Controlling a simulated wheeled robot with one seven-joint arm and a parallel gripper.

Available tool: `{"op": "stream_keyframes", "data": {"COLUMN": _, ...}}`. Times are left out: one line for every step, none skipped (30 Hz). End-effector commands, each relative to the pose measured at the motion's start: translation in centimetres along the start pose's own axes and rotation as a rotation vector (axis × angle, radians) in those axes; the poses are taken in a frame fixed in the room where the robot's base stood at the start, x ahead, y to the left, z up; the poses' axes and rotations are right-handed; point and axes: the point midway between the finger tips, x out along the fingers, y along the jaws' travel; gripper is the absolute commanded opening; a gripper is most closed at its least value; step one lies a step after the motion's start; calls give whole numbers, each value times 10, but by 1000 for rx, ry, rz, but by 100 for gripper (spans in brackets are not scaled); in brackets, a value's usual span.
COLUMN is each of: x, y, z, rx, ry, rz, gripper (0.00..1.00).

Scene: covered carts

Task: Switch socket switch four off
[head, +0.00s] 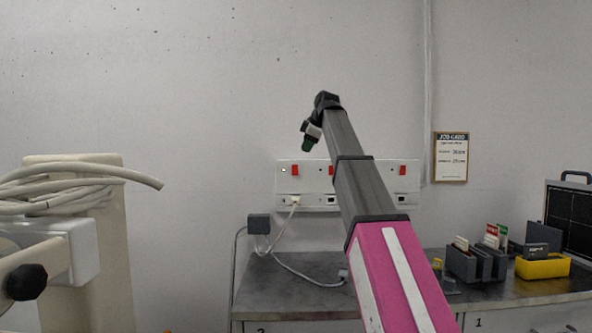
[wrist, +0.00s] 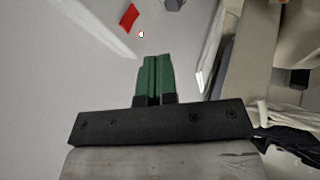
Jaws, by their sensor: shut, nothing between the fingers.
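A white socket panel (head: 286,186) is fixed to the wall above the bench. Red rocker switches show on it: a left one (head: 295,170), one partly covered by my arm (head: 331,170), and a right one (head: 403,170). Any between are hidden behind my arm. I cannot read which is number four. A small bright lamp (head: 284,170) shows beside the left switch. My gripper (head: 307,144) is shut and empty, its green fingertips just above the panel's left part in the picture. In the wrist view the green fingers (wrist: 155,78) are together, apart from a red switch (wrist: 128,17) and a lit lamp (wrist: 141,34).
A white plug (head: 295,201) sits in the panel's lower left, its cable running to a grey adapter box (head: 259,224). The bench (head: 300,268) holds grey holders (head: 475,262) and a yellow tray (head: 543,267). A beige machine with coiled hose (head: 85,185) stands left.

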Motion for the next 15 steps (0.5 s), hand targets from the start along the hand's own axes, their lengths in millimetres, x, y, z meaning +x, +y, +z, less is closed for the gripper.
{"op": "stream_keyframes", "data": {"x": 0, "y": 0, "z": 0, "rx": 0, "ry": 0, "rz": 0, "gripper": 0}}
{"op": "stream_keyframes", "data": {"x": 0, "y": 0, "z": 0, "rx": 0, "ry": 0, "rz": 0, "gripper": 0}}
{"op": "stream_keyframes", "data": {"x": 0, "y": 0, "z": 0, "rx": 0, "ry": 0, "rz": 0, "gripper": 0}}
{"op": "stream_keyframes", "data": {"x": 0, "y": 0, "z": 0, "rx": 0, "ry": 0, "rz": 0, "gripper": 0}}
{"op": "stream_keyframes", "data": {"x": 1, "y": 0, "z": 0, "rx": 0, "ry": 0, "rz": 0, "gripper": 0}}
{"op": "stream_keyframes", "data": {"x": 2, "y": 0, "z": 0, "rx": 0, "ry": 0, "rz": 0, "gripper": 0}}
{"op": "stream_keyframes", "data": {"x": 4, "y": 0, "z": 0, "rx": 0, "ry": 0, "rz": 0, "gripper": 0}}
{"op": "stream_keyframes", "data": {"x": 6, "y": 0, "z": 0, "rx": 0, "ry": 0, "rz": 0, "gripper": 0}}
{"op": "stream_keyframes", "data": {"x": 10, "y": 0, "z": 0, "rx": 0, "ry": 0, "rz": -1, "gripper": 0}}
{"op": "stream_keyframes", "data": {"x": 14, "y": 0, "z": 0, "rx": 0, "ry": -1, "rz": -1, "gripper": 0}}
{"op": "stream_keyframes", "data": {"x": 18, "y": 0, "z": 0, "rx": 0, "ry": -1, "rz": -2, "gripper": 0}}
{"op": "stream_keyframes", "data": {"x": 25, "y": -1, "z": 0, "rx": 0, "ry": -1, "rz": -2, "gripper": 0}}
{"op": "stream_keyframes", "data": {"x": 30, "y": -1, "z": 0, "rx": -1, "ry": -1, "rz": -2, "gripper": 0}}
{"op": "stream_keyframes", "data": {"x": 36, "y": -1, "z": 0, "rx": -1, "ry": -1, "rz": -2, "gripper": 0}}
{"op": "stream_keyframes", "data": {"x": 43, "y": -1, "z": 0, "rx": -1, "ry": -1, "rz": -2, "gripper": 0}}
